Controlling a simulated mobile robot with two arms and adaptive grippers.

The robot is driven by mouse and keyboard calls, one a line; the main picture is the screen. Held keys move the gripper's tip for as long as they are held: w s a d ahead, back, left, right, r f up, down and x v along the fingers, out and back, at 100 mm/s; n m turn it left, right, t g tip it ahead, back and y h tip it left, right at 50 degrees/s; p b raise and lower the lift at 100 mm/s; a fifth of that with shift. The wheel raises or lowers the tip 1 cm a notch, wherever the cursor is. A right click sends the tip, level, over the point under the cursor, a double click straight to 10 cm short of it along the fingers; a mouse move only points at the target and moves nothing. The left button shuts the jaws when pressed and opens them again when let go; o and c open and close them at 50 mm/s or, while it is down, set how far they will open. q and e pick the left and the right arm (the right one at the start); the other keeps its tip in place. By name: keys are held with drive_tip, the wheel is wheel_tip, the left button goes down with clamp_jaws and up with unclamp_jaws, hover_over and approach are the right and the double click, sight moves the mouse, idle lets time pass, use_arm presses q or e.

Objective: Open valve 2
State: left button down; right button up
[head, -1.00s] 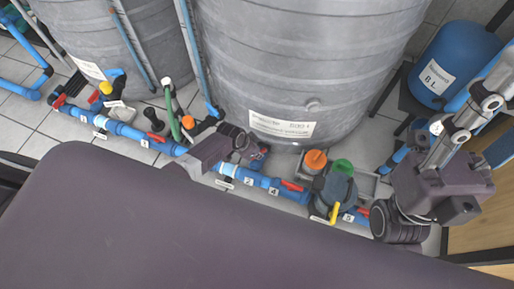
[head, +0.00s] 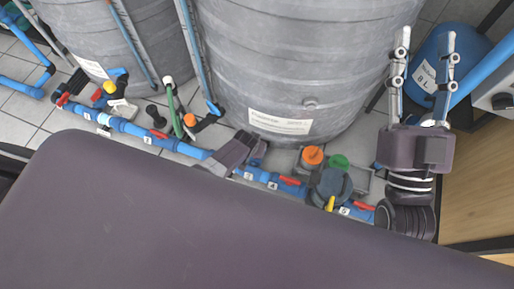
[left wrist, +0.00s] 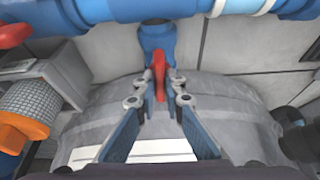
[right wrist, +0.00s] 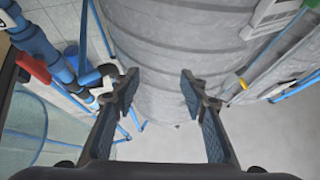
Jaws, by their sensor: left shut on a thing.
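In the left wrist view, a red valve handle (left wrist: 159,78) points down from a blue valve body (left wrist: 157,42) on a blue pipe. My left gripper (left wrist: 158,100) is shut on this handle, a finger on each side. In the head view my left gripper (head: 258,142) is at the pipe row in front of the large grey tank, and its wrist hides the valve there. I cannot read that valve's number. My right gripper (head: 424,45) is open and empty at the right, fingers pointing away; its spread fingers also show in the right wrist view (right wrist: 159,80).
The blue pipe row (head: 180,146) carries other red handles (head: 290,181) and small number tags. A pump with a yellow lever (head: 331,203) and orange and green caps stands to the right. The large grey tank (head: 300,60) and blue vessel (head: 425,70) stand behind.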

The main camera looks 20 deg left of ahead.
use_arm(q)
drive_tip(key=shift+s+n, duration=0.1)
drive_tip(key=shift+n, duration=0.3)
drive_tip(key=c, duration=2)
unclamp_jaws()
drive_tip(key=shift+d+v, duration=0.2)
drive_tip(key=shift+v, duration=5.75)
drive_tip(key=shift+r, duration=0.1)
